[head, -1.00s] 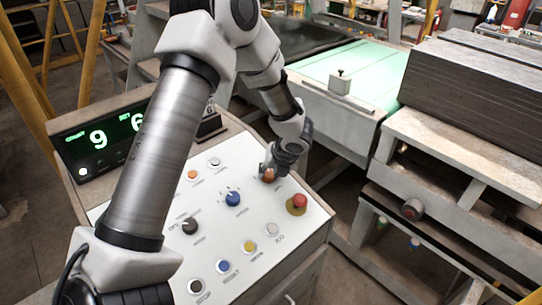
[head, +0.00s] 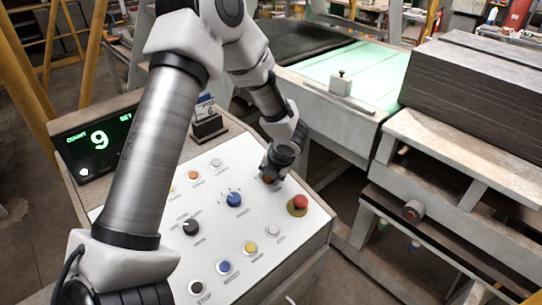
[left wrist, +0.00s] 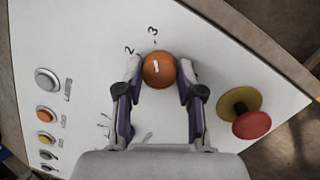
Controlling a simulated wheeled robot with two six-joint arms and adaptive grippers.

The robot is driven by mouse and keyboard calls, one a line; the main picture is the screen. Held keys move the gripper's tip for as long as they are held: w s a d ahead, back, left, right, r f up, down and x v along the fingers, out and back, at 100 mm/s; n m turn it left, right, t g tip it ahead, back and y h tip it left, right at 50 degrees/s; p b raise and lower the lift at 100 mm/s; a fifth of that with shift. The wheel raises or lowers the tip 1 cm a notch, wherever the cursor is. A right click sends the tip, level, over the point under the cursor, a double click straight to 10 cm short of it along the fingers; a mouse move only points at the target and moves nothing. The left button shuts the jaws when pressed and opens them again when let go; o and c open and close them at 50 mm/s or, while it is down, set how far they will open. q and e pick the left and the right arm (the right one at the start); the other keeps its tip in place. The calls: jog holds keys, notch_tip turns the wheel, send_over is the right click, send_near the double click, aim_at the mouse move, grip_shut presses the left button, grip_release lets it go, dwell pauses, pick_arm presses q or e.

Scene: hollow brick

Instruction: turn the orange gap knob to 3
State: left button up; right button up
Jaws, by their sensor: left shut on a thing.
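The orange gap knob (left wrist: 158,69) is on the white sloping panel, between the two fingers of my left gripper (left wrist: 155,80). The fingers touch it on both sides and are shut on it. A short white mark on its face runs roughly up and down in the left wrist view, roughly in line with the printed 3. The printed 2 lies up and left of the knob. In the head view my left gripper (head: 268,175) comes down over the knob and mostly hides it. My right gripper is not in view.
A red mushroom button (head: 299,203) stands close to the right of the knob. A blue knob (head: 233,199), a black knob (head: 191,227) and several buttons share the panel. A dark display (head: 90,150) with green digits is partly behind my arm.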

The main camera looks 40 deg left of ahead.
pick_arm(q)
jog(key=shift+f, duration=0.1)
jog(key=o, duration=1.1)
jog(key=shift+o, duration=0.2)
jog(key=shift+w, duration=0.15)
jog(key=v, duration=1.2)
jog(key=shift+w+f, duration=0.1)
